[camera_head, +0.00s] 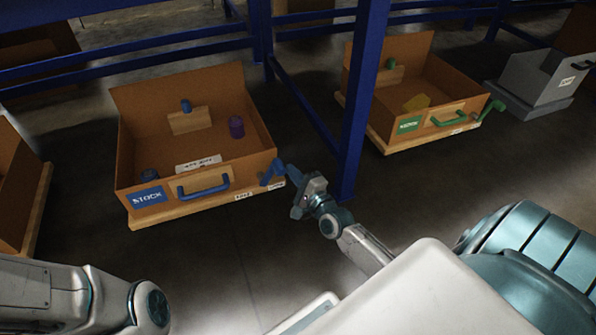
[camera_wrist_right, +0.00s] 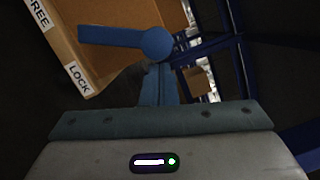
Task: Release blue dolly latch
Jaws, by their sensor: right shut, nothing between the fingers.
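The blue-marked dolly (camera_head: 137,220) carries an open brown box with a blue STOCK label on its front. Its blue latch (camera_head: 270,175) is at the front right corner. In the right wrist view the latch arm (camera_wrist_right: 108,36) reaches left from a round pivot, its end near the board edge between the FREE and LOCK labels. My right gripper (camera_head: 299,193) is shut and empty beside the latch. In the right wrist view its fingers (camera_wrist_right: 158,88) end just below the pivot; I cannot tell whether they touch it. My left gripper is out of view.
A blue rack post (camera_head: 359,110) stands close to the right of my right gripper. A green-marked dolly (camera_head: 400,146) is behind it, with a grey bin (camera_head: 530,82) farther right. Another brown box (camera_head: 15,190) is at the left edge. The floor in front is clear.

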